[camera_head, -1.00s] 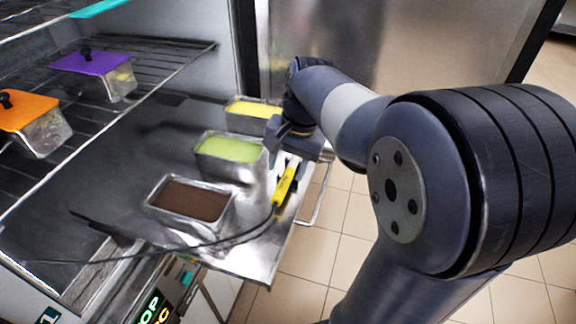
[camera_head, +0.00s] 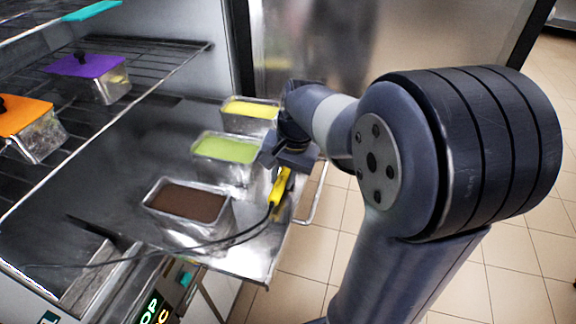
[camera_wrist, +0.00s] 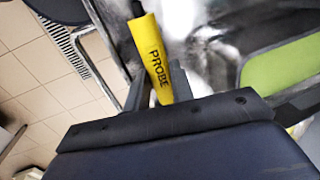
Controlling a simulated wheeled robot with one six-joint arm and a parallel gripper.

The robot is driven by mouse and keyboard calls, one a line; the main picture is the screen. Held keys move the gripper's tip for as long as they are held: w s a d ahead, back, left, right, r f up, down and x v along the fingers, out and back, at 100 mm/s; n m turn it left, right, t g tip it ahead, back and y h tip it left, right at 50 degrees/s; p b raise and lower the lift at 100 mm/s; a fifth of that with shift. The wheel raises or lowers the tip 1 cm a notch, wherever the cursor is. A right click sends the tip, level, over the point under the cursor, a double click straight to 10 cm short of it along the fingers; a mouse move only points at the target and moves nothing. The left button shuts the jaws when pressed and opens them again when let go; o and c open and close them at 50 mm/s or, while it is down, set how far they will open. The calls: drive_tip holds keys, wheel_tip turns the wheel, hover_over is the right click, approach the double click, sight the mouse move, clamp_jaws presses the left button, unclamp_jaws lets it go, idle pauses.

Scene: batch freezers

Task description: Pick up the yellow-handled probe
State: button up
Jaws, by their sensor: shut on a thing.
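The yellow-handled probe (camera_head: 279,186) is at the right end of the steel counter, with its dark cable running from its near end to the left. In the wrist view its yellow handle (camera_wrist: 152,58), marked PROBE, points away from the gripper. My gripper (camera_head: 284,162) is at the far end of the handle, at the counter's right edge. In the wrist view my gripper (camera_wrist: 150,95) has its fingers shut on the handle. Whether the probe still touches the counter I cannot tell.
Metal tubs of brown (camera_head: 187,202), green (camera_head: 226,150) and yellow (camera_head: 251,109) contents stand on the counter left of the probe. A wire rack (camera_head: 150,62) holds lidded tubs at the left. Tiled floor (camera_head: 340,215) lies right of the counter, beside a bar handle (camera_head: 316,200).

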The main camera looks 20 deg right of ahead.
clamp_jaws()
